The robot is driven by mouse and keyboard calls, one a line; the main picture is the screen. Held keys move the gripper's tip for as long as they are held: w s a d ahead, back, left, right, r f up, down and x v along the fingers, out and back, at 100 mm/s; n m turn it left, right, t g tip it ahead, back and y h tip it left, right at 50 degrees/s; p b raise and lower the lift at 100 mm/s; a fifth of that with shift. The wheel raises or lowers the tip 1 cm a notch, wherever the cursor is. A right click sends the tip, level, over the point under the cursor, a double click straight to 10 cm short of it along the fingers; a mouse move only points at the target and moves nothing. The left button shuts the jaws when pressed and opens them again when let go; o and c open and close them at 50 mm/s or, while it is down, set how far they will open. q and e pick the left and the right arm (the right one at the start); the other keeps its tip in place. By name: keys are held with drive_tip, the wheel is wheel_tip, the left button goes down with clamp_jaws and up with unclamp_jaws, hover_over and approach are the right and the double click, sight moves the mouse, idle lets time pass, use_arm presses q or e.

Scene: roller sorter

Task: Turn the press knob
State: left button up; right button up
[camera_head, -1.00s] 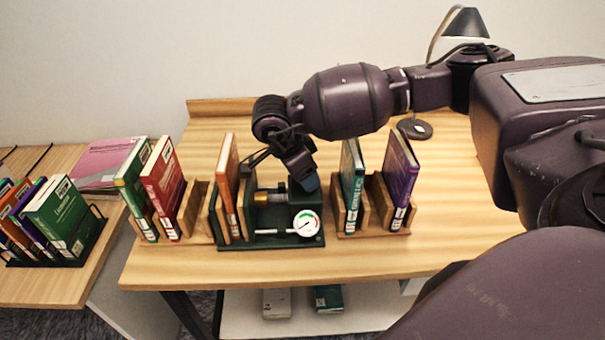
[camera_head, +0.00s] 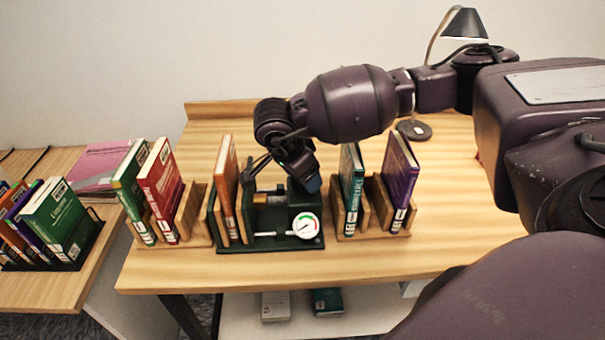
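The book press (camera_head: 270,241) is a dark green frame on the middle table, with a brass-coloured screw part (camera_head: 262,199) and a round white gauge (camera_head: 305,225) at its front right. An orange book (camera_head: 226,190) stands upright at its left side, beside wooden boards. My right gripper (camera_head: 285,175) points down over the back right of the press, close to its green block. A dark bluish part shows at its lower end; I cannot tell whether it is a fingertip or the knob. The knob is not clearly visible, and contact is unclear. My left gripper is out of view.
Wooden holders with a green and a red book (camera_head: 162,190) stand left of the press, and with a green and a purple book (camera_head: 399,182) right of it. A lamp (camera_head: 465,24) stands behind. The table's front right is clear. A side table (camera_head: 45,290) holds more books.

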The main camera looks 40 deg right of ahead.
drive_tip(key=shift+o, duration=1.4)
drive_tip(key=v, duration=1)
drive_tip(key=shift+a+r, duration=0.2)
drive_tip(key=shift+r, duration=0.15)
